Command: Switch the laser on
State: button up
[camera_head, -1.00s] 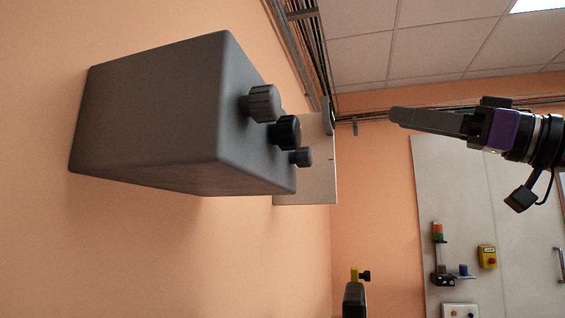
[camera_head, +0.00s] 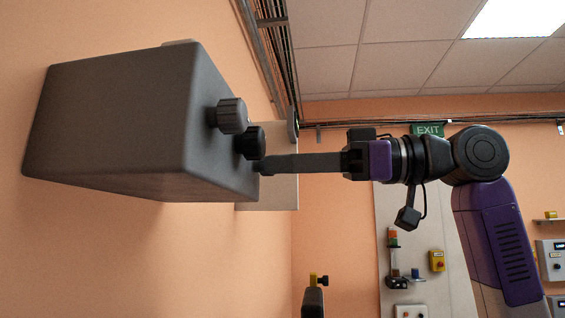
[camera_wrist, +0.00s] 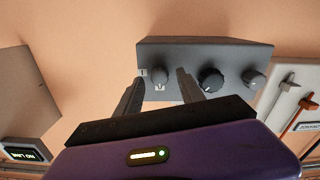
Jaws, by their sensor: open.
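A dark grey control box (camera_head: 120,125) is mounted on the orange wall. In the head view it shows a grey ribbed knob (camera_head: 231,116) and a black knob (camera_head: 249,142); its lowest knob is mostly hidden at my fingertips. My gripper (camera_head: 266,164) reaches in from the right to that lowest knob. In the wrist view three knobs show on the box (camera_wrist: 205,52), and my open gripper (camera_wrist: 160,77) has one finger on each side of the left knob (camera_wrist: 159,75). Small white marks lie by that knob. I cannot tell whether the fingers touch it. No laser label is readable.
In the wrist view, a pale panel (camera_wrist: 281,98) with a grey and an orange lever is right of the box. A grey unit with a lit display (camera_wrist: 27,151) is at left.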

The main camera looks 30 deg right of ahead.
jog(key=shift+w+a, duration=0.25)
jog(key=shift+a, duration=0.15)
jog(key=shift+c, duration=0.5)
grip_shut()
jog(key=shift+m+p, duration=0.3)
jog(key=shift+m, duration=0.1)
jog(key=shift+w+d+m+p, duration=0.1)
jog(key=shift+m+p, duration=6.1)
jog(key=shift+m, duration=2.3)
jog(key=shift+f, duration=0.15)
